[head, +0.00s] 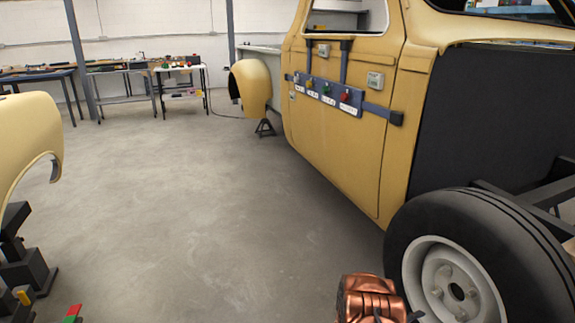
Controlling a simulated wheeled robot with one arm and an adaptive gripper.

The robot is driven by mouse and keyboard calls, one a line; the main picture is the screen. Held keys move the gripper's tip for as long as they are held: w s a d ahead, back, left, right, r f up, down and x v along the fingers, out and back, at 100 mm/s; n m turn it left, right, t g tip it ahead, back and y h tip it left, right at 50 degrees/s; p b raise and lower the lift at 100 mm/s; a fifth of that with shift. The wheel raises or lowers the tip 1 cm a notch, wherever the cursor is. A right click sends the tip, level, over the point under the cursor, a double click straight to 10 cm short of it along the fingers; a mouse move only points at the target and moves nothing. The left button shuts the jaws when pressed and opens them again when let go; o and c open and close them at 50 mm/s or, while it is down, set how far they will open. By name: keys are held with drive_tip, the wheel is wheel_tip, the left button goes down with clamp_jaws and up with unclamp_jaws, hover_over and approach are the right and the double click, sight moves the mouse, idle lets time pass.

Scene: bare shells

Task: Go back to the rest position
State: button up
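The task names no object. A copper-coloured part, which looks like a piece of my arm, shows at the bottom edge of the head view, just left of the car's wheel (447,280). No gripper fingers can be made out. Whether anything is held cannot be seen.
A yellow car body (345,140) with a panel of labelled buttons (327,92) on its door fills the right. A yellow fender (252,86) stands on a stand behind; another yellow panel (28,140) is at left. Worktables (125,70) line the back. The grey floor (190,200) between is clear.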

drive_tip(key=w+a+r+m+t+y, duration=0.1)
drive_tip(key=w+a+r+m+y, duration=0.1)
drive_tip(key=w+a+r+y, duration=0.5)
drive_tip(key=w+a+m+t+y, duration=0.1)
drive_tip(key=w+a+y, duration=0.25)
drive_tip(key=a, duration=0.85)
drive_tip(key=s+a+r+m+g+y, duration=0.1)
drive_tip(key=s+a+r+y, duration=0.15)
drive_tip(key=a+r, duration=0.4)
drive_tip(key=s+a+r+y, duration=0.2)
drive_tip(key=a+r+y, duration=0.1)
drive_tip(key=a+r, duration=0.4)
drive_tip(key=s+a+r+g+y, duration=0.2)
drive_tip(key=s+a+r, duration=0.3)
drive_tip(key=s, duration=0.4)
drive_tip(key=s+d+r+m+g+h, duration=0.1)
drive_tip(key=s+d+r+m+g, duration=0.15)
drive_tip(key=s, duration=0.95)
drive_tip(key=s+d+r+m+g+h, duration=0.15)
drive_tip(key=s+r, duration=0.25)
drive_tip(key=s, duration=0.7)
drive_tip(key=s+d+r+m+g, duration=0.1)
drive_tip(key=s+d+r+g, duration=0.2)
drive_tip(key=s, duration=0.9)
wheel_tip(320, 180, up, 26)
drive_tip(key=s+p, duration=0.2)
drive_tip(key=p, duration=2.2)
drive_tip(key=shift+d, duration=0.3)
